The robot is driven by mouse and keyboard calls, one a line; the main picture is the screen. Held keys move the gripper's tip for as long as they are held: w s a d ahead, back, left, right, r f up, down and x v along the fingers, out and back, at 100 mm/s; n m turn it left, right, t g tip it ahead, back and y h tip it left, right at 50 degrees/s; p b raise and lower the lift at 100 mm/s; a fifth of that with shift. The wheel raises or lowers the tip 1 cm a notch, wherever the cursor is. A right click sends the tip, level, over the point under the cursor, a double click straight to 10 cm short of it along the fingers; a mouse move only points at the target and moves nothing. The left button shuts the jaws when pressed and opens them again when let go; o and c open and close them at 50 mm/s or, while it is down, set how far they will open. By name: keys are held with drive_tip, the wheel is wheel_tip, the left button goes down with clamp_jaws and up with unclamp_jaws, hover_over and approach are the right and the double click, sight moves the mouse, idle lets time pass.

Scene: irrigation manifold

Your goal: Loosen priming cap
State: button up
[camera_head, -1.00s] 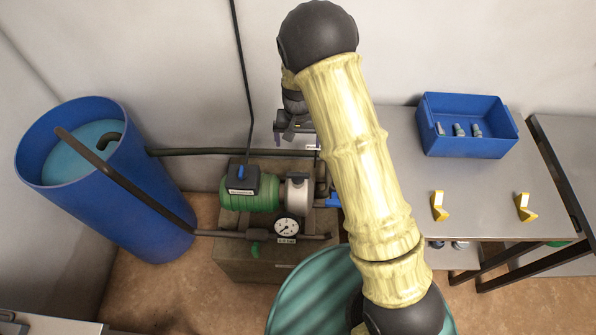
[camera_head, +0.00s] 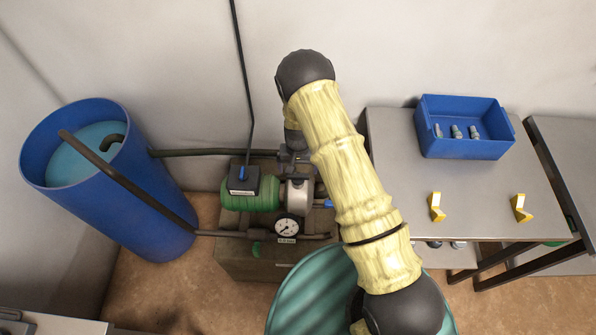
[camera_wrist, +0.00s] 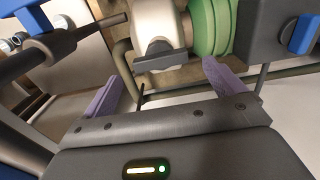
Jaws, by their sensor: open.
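The pump has a green motor (camera_head: 248,200) and a silver pump head (camera_head: 298,197). In the wrist view the pale pump head (camera_wrist: 158,22) and part of the green motor (camera_wrist: 207,28) show close up. A grey bar-shaped piece on a round base, apparently the priming cap (camera_wrist: 162,62), sits on the pump head between my finger lines. My gripper (camera_wrist: 160,72) is open, its two purple fingers apart on either side, with no visible grip on the cap. In the head view my wrist hangs just above the pump head and my gripper is mostly hidden.
A pressure gauge (camera_head: 286,227) and dark pipes stand close to the pump. A black box with a blue knob (camera_head: 243,178) sits on the motor. A blue water barrel (camera_head: 150,225) is at left. A grey table (camera_head: 395,160) holds a blue bin (camera_head: 465,148) at right.

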sight(298, 175)
drive_tip(key=shift+f, duration=1.8)
drive_tip(key=c, duration=1)
